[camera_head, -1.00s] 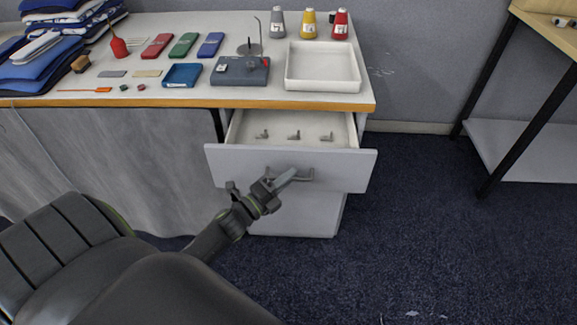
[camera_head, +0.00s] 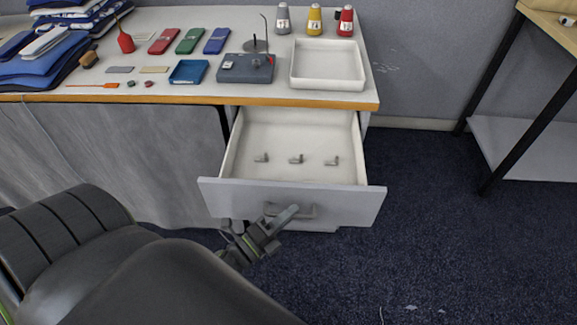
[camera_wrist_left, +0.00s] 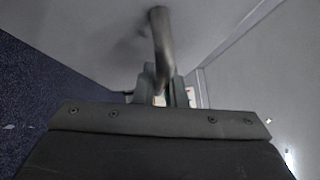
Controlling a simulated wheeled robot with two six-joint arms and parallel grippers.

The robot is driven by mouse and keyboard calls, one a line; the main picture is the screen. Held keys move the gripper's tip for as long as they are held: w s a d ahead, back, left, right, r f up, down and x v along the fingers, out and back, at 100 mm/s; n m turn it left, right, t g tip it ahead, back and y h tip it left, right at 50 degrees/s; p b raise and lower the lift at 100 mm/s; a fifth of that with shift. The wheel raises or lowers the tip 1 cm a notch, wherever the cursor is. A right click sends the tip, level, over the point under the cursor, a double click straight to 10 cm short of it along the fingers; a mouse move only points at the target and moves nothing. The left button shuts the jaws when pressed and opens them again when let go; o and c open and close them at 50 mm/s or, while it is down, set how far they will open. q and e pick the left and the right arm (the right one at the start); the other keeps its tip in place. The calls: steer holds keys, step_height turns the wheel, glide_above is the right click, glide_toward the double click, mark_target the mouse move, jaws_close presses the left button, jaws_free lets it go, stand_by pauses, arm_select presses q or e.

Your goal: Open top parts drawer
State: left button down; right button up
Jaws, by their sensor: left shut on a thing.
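The top parts drawer (camera_head: 345,205) stands well out from under the right end of the table, with its pale inside and three small grey metal parts (camera_head: 296,159) showing. Its grey bar handle (camera_head: 305,212) is on the front face. My left gripper (camera_head: 283,219) is shut on the handle. In the left wrist view the handle bar (camera_wrist_left: 160,45) runs down between the fingers (camera_wrist_left: 164,88). The lower part of the cabinet is mostly hidden behind the drawer front. My right gripper is not in view.
The table (camera_head: 190,99) holds a white tray (camera_head: 328,84), a dark grey device (camera_head: 246,68), a blue tray (camera_head: 188,82), thread cones and folded cloth (camera_head: 45,60). A shelf with black legs (camera_head: 530,130) stands at the right. Carpet between is clear.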

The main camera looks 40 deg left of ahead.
arm_select(q)
steer(key=c, duration=1.5)
jaws_free()
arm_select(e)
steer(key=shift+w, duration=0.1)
